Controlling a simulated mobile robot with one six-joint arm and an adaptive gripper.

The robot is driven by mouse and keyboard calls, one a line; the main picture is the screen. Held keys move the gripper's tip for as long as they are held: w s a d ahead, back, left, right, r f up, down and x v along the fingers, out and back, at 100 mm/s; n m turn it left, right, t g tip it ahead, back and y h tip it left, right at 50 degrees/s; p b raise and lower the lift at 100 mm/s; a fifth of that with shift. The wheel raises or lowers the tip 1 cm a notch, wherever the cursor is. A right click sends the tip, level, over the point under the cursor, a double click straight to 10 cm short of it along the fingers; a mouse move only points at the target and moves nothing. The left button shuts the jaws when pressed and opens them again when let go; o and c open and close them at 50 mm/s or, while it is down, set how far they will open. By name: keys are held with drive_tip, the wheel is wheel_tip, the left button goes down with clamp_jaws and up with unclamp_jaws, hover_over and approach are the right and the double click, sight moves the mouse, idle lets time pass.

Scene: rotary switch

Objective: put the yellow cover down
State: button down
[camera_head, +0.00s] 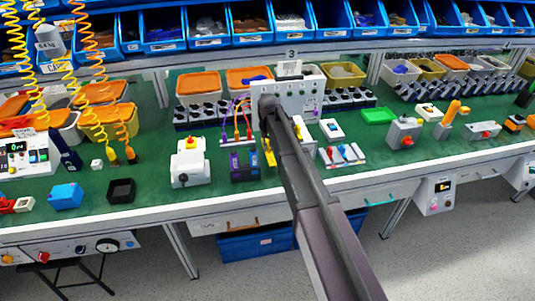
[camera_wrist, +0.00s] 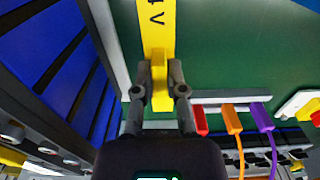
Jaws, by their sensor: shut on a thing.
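The yellow cover (camera_wrist: 160,60) is a long narrow bar with dark lettering on its upper part in the wrist view. My gripper (camera_wrist: 160,72) is shut on its narrower lower part, with one finger on each side. A green surface lies behind it; I cannot tell whether the cover touches it. In the head view my arm hides most of the gripper and its surroundings. A small yellow piece (camera_head: 269,152) shows just left of the arm and may be this cover.
The green bench (camera_head: 225,190) is crowded. A grey box with a red knob (camera_head: 404,132) is to the right. Blue bins line the back.

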sight(269, 153)
drive_tip(key=shift+s+f+b, duration=0.1)
drive_tip(key=shift+f+b, duration=1.25)
drive_tip(key=shift+f, duration=0.3)
drive_tip(key=shift+f, duration=0.15)
drive_tip(key=c, duration=0.7)
unclamp_jaws()
wheel_tip(269, 153, up, 12)
drive_tip(key=p, duration=1.2)
drive_tip(key=shift+r, duration=0.2)
